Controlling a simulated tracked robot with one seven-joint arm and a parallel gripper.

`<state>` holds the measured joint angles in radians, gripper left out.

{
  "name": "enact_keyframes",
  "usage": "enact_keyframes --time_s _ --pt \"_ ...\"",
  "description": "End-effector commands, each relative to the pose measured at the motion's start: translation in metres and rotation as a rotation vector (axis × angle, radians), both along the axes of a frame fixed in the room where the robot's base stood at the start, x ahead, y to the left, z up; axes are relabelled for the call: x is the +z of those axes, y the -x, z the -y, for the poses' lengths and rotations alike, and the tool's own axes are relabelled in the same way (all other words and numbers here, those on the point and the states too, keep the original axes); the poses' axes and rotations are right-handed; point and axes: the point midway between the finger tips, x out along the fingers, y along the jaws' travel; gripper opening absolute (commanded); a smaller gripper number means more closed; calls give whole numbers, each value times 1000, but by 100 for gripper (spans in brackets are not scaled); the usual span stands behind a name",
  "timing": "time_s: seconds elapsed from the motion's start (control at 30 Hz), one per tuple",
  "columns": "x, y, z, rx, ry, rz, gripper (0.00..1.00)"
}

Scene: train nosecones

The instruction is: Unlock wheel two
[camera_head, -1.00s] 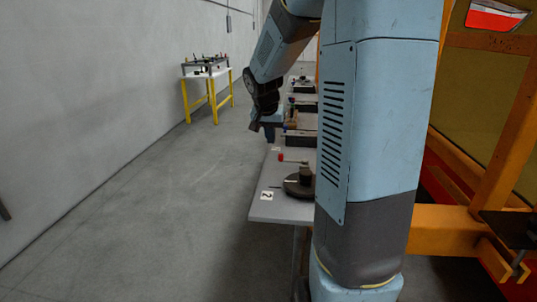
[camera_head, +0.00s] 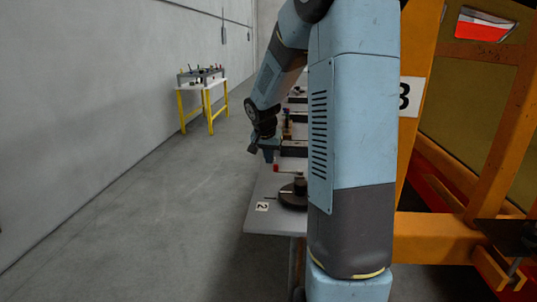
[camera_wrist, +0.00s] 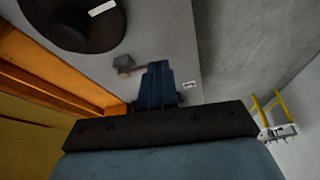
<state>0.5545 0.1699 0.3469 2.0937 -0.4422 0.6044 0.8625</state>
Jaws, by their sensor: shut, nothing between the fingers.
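Wheel two is a dark round disc with a raised hub (camera_head: 295,194) on the grey table beside a white "2" label (camera_head: 262,207). A red-tipped lever (camera_head: 284,169) sits just behind it. In the wrist view a black disc (camera_wrist: 65,30) shows at the top left, with a small grey block on a rod (camera_wrist: 124,63) near my fingers. My gripper (camera_head: 269,156) is shut and empty, pointing down near the table's left edge, close to the lever. Its shut fingers (camera_wrist: 157,70) show in the wrist view. Whether they touch the lever or the block, I cannot tell.
More dark parts (camera_head: 294,149) stand farther along the table, partly behind my arm. An orange frame (camera_head: 435,235) with a "3" sign (camera_head: 408,97) stands at right. A yellow-legged table (camera_head: 204,90) stands by the wall. The floor at left is clear.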

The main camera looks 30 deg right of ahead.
Motion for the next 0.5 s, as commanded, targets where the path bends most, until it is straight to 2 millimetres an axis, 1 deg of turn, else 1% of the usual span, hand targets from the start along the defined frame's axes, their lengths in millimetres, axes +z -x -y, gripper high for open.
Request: enact_keyframes --time_s 0.03,0.1,0.4,0.5 --pt "-10 -2 2 1 -2 -3 0" --pt "-21 -5 5 1 -2 -3 0" --pt "-64 -19 17 1 -2 -1 0" --pt "-62 -31 29 0 -2 2 0"
